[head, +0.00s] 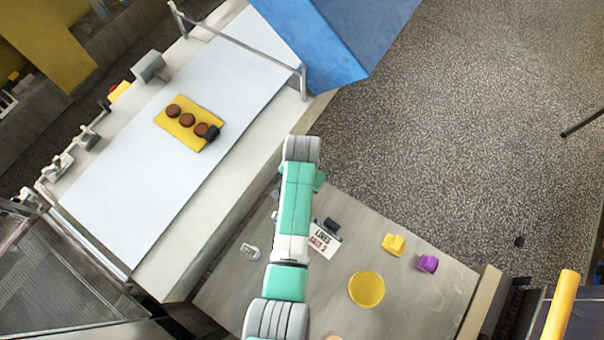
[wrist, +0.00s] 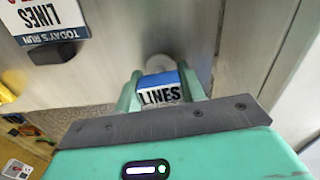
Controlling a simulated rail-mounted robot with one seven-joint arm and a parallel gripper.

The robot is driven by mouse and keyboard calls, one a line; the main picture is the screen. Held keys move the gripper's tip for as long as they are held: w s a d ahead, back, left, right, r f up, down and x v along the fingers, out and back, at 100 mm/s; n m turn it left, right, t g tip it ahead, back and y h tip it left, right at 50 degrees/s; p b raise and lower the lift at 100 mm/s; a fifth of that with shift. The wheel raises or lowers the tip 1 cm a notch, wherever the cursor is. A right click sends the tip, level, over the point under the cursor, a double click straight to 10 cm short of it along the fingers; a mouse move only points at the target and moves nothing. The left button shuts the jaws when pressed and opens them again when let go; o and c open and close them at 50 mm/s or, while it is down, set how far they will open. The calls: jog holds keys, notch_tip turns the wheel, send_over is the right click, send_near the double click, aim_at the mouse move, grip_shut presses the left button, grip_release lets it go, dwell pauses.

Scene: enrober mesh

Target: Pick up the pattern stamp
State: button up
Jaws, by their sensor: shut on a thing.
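The pattern stamp (wrist: 160,90) shows in the wrist view as a blue block with a white label reading LINES. My gripper (wrist: 163,92) is shut on it, with a green finger at each side. The stamp's lower part is hidden or hard to make out. A pale round thing (wrist: 160,62) shows just behind it, and I cannot tell whether it is part of the stamp. In the head view my own arm hides the gripper and the held stamp. An order card reading LINES (head: 324,240) stands on the grey table, and it also shows at the upper left in the wrist view (wrist: 45,18).
On the grey table (head: 325,290) are a yellow round dish (head: 366,289), a yellow block (head: 393,244), a purple block (head: 428,263) and a small pale object (head: 250,250). Brown chocolates (head: 187,120) lie on a yellow mat (head: 165,124) on the white belt (head: 130,185). A blue panel (head: 320,55) stands behind.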

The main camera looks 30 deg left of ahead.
notch_tip(320, 180, up, 10)
jog(key=shift+p, duration=0.6)
jog(key=o, duration=0.4)
jog(key=shift+c, duration=1.2)
jog(key=shift+o, duration=0.5)
jog(key=shift+c, duration=0.4)
jog(key=shift+w, duration=0.1)
